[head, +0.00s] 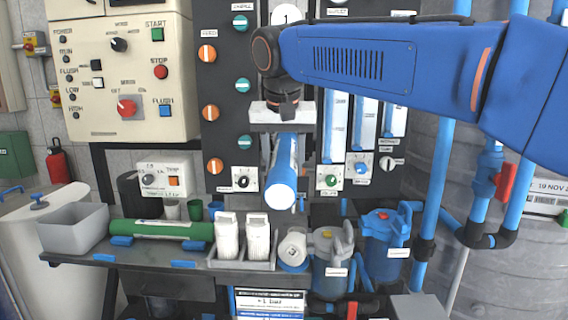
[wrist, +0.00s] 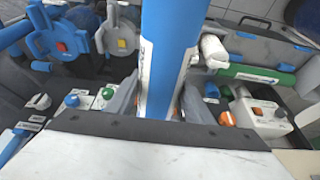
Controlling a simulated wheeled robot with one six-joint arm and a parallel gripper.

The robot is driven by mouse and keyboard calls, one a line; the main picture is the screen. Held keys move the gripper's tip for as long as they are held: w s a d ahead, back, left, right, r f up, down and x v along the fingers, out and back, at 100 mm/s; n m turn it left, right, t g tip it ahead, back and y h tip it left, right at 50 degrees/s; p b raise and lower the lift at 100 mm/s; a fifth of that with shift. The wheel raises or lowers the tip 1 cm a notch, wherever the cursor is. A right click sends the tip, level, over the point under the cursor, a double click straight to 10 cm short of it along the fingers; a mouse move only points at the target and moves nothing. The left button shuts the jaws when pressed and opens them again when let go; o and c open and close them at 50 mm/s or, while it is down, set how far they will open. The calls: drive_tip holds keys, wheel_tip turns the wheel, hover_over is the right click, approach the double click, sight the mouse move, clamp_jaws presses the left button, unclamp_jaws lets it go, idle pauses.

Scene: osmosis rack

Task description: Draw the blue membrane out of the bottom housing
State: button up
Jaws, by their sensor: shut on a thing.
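The blue membrane (head: 288,160) is a blue tube with a white label and a pale round end that faces the head camera. In the wrist view the membrane (wrist: 168,60) runs up out of the top of the picture. My gripper (wrist: 160,103) is shut on the membrane, with a grey finger on each side of it. In the head view my gripper (head: 283,128) is above and behind the near end, in front of the dark panel. The bottom housing cannot be made out, and the membrane's far end is hidden, so I cannot tell whether any of it is still inside.
A control box (head: 125,75) stands left. Blue pipes (head: 432,190) and a grey tank (head: 515,255) stand right.

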sight(282, 164)
drive_tip(key=shift+s+a, duration=0.1)
drive_tip(key=shift+s, duration=3)
